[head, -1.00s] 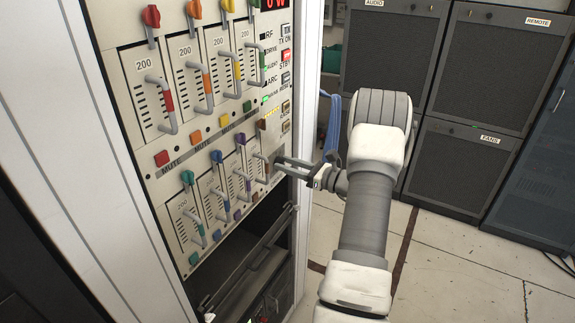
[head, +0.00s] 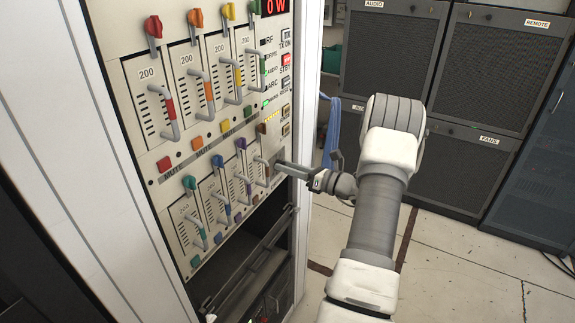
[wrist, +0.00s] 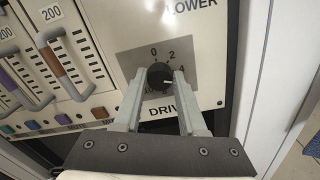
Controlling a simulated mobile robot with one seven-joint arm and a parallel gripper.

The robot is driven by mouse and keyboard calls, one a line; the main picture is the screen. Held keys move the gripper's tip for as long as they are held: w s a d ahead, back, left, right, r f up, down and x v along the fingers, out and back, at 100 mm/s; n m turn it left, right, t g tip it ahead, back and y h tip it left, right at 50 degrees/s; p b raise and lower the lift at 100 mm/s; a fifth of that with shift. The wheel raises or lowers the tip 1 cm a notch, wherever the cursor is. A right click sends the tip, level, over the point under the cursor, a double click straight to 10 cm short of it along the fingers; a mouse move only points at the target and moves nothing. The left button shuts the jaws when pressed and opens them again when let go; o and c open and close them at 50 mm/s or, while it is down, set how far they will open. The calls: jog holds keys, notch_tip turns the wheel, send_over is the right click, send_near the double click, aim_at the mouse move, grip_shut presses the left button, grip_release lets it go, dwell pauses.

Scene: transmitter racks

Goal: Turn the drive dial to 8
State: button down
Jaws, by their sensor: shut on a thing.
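The drive dial (wrist: 160,76) is a small dark round knob on a grey scale plate (wrist: 130,64) above the word DRIVE in the wrist view. The numbers 0, 2 and 4 read clearly; the lower part of the scale is partly hidden by my fingers. A pale mark on the knob points to the lower right, but I cannot tell which number it meets. My gripper (wrist: 160,82) is shut on the dial, one finger on each side. In the head view my gripper (head: 281,168) reaches the panel's right edge and covers the dial.
Rows of coloured levers (head: 208,85) fill the panel left of my gripper. An open dark bay (head: 245,260) with a bar lies below. Blue cables (head: 332,130) hang behind the rack's edge. Dark cabinets (head: 480,160) stand at the back right, with open floor before them.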

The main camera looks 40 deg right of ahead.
jog(key=shift+d+f+m+p, duration=0.1)
jog(key=shift+m+p, duration=1.55)
jog(key=shift+m, duration=1.85)
jog(key=shift+d+f+m+p, duration=0.1)
jog(key=shift+m+p, duration=1.55)
jog(key=shift+m, duration=1.85)
jog(key=shift+c, duration=2.4)
grip_release()
jog(key=b+v, duration=0.3)
jog(key=v, duration=1.4)
jog(key=shift+s, duration=0.2)
